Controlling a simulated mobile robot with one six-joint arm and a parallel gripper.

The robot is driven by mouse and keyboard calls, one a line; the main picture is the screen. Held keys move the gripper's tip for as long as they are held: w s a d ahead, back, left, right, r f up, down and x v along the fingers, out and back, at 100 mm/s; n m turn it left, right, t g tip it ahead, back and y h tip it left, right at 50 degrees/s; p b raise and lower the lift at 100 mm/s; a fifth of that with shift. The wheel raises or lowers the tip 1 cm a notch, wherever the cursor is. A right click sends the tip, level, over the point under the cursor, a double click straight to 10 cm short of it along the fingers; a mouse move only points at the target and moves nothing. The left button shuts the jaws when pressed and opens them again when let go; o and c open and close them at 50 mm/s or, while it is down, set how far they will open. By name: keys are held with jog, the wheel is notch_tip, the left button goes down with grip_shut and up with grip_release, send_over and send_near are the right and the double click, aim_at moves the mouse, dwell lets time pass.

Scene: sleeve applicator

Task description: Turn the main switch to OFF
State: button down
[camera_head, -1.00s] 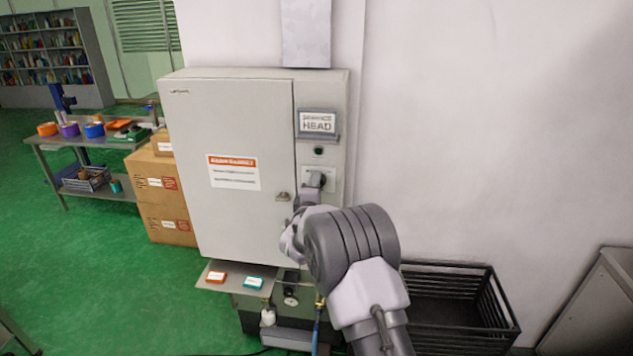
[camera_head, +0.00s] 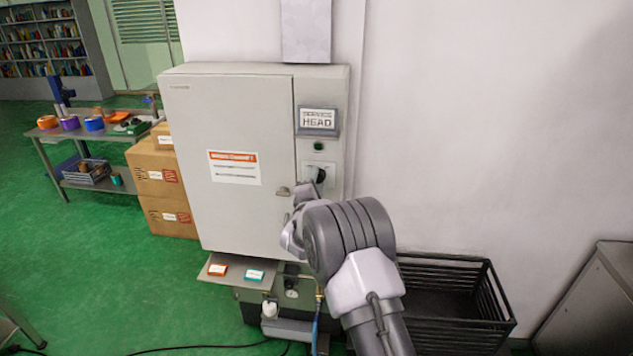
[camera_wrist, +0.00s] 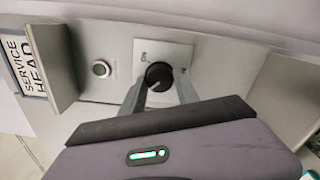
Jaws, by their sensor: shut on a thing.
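The main switch is a round black knob (camera_wrist: 158,76) on a square pale plate (camera_wrist: 176,52) with small markings. In the head view the knob (camera_head: 316,174) sits on the cabinet's right-hand strip, below a dark green round button. My gripper (camera_wrist: 160,82) has one finger on each side of the knob and is shut on it. In the head view my gripper's body (camera_head: 304,193) is just below and left of the knob, with its fingers mostly hidden. A light pointer line shows on the knob; the plate's lettering is too small to read surely.
The grey cabinet (camera_head: 230,130) has a door handle (camera_head: 282,191) close to my gripper. A SERVICE HEAD sign (camera_wrist: 24,65) and a round button (camera_wrist: 101,68) are beside the switch. A black crate (camera_head: 450,300) stands at lower right, and boxes (camera_head: 160,180) stand left.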

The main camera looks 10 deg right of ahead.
jog(key=c, duration=0.9)
grip_release()
jog(key=shift+s, duration=0.1)
jog(key=v, duration=1.7)
jog(key=shift+b, duration=0.4)
jog(key=shift+s, duration=0.1)
